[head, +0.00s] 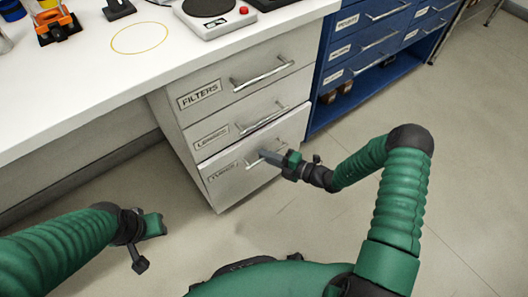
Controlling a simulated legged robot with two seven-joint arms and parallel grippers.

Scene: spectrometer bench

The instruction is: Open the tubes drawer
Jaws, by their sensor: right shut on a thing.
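The tubes drawer (233,175) is the lowest of three light grey drawers under the white bench. Its label reads roughly "TUBES", and its front appears to stand a little proud of the drawers above. My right gripper (268,156) is at its bar handle and shut on it; the jaws hide much of the handle. The drawer's inside is not visible. My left gripper (155,224) hangs over the floor at the lower left, apart from the drawers. Its fingers are too unclear to tell whether they are open.
The "FILTERS" drawer (248,80) and "LENSES" drawer (240,126) sit above. A blue drawer cabinet (365,50) stands to the right. The bench top (75,95) holds a scale (214,14) and an orange device (57,24). The floor (290,215) before the drawers is clear.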

